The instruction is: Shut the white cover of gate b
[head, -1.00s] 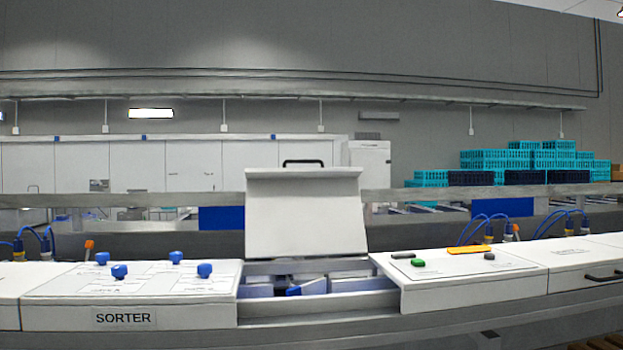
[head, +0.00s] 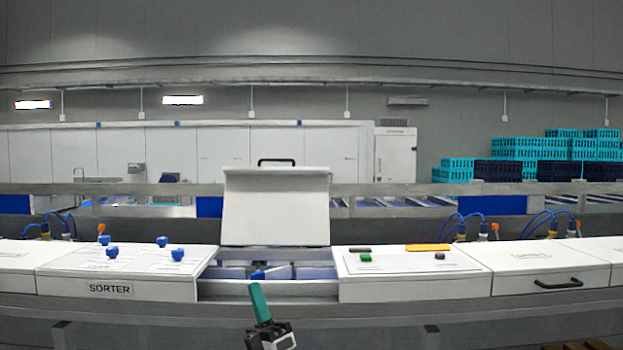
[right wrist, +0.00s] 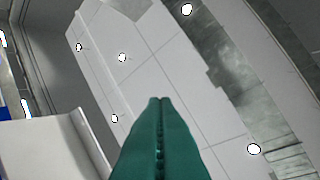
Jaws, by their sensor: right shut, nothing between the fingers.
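The white cover (head: 275,210) stands raised over an open bay in the sorter line, with a black handle (head: 277,161) on its top edge. Inside the open bay (head: 270,287) are pale compartments and a blue part (head: 270,273). I cannot read a gate label on it. My right gripper (head: 257,288), with green fingers, is low in front of the bay and apart from the cover. Its fingers are shut and empty, as the right wrist view (right wrist: 160,102) also shows. My left gripper is not in view.
Left of the bay is the SORTER panel (head: 130,263) with several blue knobs. Right of it is a white panel (head: 400,285) with green, black and orange pieces. A closed white cover (head: 550,277) with a black handle lies further right. Teal crates (head: 515,150) stand behind.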

